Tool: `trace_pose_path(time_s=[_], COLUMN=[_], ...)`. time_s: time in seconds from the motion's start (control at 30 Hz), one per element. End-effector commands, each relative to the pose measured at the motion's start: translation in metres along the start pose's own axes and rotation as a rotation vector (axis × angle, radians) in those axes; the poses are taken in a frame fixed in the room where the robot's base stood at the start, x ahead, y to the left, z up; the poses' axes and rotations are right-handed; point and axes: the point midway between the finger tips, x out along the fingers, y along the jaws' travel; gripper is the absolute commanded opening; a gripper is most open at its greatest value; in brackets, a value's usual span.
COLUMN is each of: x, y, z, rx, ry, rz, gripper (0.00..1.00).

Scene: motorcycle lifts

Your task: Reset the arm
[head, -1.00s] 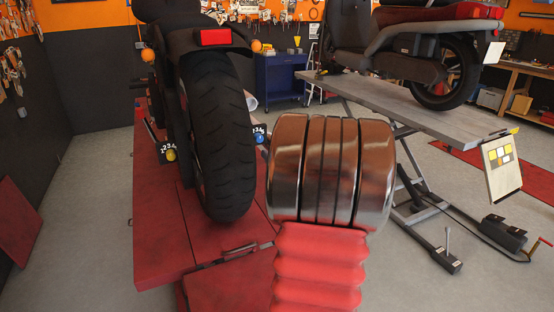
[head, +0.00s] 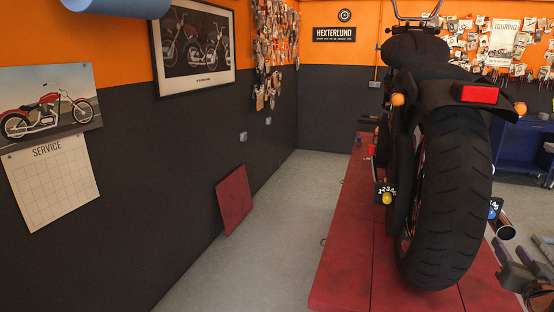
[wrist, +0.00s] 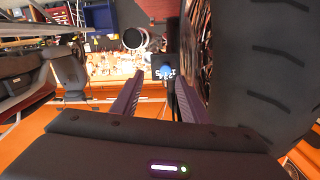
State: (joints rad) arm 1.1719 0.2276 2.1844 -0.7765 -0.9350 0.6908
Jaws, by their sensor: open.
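My gripper (head: 520,250) shows at the lower right edge of the head view, to the right of the rear tyre. In the wrist view its two grey-purple fingers (wrist: 157,92) are apart. I see nothing clasped between them. A dark tag with a blue round spot (wrist: 166,71) shows beyond the fingertips, in the gap. The motorcycle's black rear tyre (head: 448,200) stands close to the gripper and fills the right side of the wrist view (wrist: 265,70). Most of my arm is out of the head view.
The motorcycle stands on a red lift (head: 345,250). A round-ended tube (head: 503,228) is beside the tyre. A red panel (head: 234,200) leans on the dark left wall, where a calendar (head: 52,185) and a framed picture (head: 197,45) hang. Grey floor (head: 255,255) lies clear between wall and lift.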

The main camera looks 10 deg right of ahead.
Motion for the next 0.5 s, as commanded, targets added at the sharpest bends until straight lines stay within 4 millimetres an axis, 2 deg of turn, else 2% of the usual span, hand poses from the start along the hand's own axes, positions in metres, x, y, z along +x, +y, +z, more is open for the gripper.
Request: trace_pose_path(time_s=[0.17, 0.3, 0.4, 0.5], x=[-0.007, -0.025, -0.04, -0.054], y=[0.036, 0.063, 0.07, 0.066], z=[0.036, 0.065, 0.08, 0.092], rx=[-0.048, -0.074, -0.093, -0.11], ry=[-0.133, -0.261, -0.349, -0.437], rz=[0.144, 0.268, 0.334, 0.383], gripper=[0.41, 0.41, 0.41, 0.41])
